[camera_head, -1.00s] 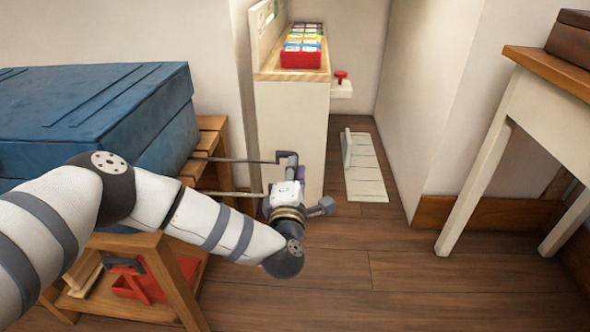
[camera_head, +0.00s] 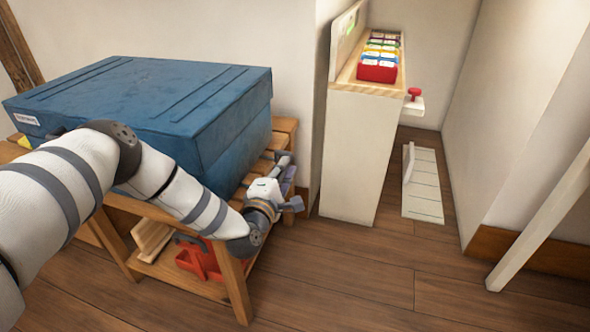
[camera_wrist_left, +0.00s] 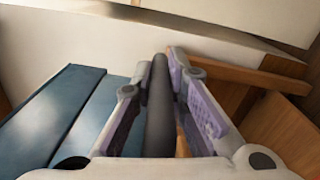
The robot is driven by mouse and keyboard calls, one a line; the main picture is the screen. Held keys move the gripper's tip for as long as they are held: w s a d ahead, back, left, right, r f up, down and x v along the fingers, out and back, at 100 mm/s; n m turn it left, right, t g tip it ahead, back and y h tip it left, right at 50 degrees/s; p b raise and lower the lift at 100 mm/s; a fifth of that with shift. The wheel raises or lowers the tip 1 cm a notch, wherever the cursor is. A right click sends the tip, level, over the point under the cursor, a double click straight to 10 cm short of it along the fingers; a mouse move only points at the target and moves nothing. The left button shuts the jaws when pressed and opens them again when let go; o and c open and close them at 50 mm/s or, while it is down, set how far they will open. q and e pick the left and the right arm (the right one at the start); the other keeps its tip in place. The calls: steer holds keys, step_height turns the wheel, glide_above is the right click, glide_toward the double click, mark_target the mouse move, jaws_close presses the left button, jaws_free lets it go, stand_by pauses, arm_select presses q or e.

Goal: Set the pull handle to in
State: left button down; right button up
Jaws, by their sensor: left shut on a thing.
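The pull handle shows in the left wrist view as a dark grey bar (camera_wrist_left: 159,105) between the pads of my left gripper (camera_wrist_left: 157,85). In the head view my left gripper (camera_head: 284,187) is shut on the handle, close against the right end of the wooden bench (camera_head: 285,126). The handle is mostly hidden there by my gripper; a grey end (camera_head: 283,160) shows above it. No long stretch of its rods shows between bench and gripper. My right gripper is not in view.
A blue case (camera_head: 150,110) lies on the bench, with a red caddy (camera_head: 197,262) on the lower shelf. A white cabinet (camera_head: 352,150) with a red tray (camera_head: 378,72) stands to the right of my gripper. Wooden floor in front is clear.

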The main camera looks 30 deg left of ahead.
arm_select(q)
steer(key=shift+a, duration=0.1)
steer(key=c, duration=1.6)
jaws_free()
steer(key=shift+s, duration=0.15)
steer(key=shift+o, duration=0.2)
steer(key=shift+f, duration=0.1)
steer(key=v, duration=1.2)
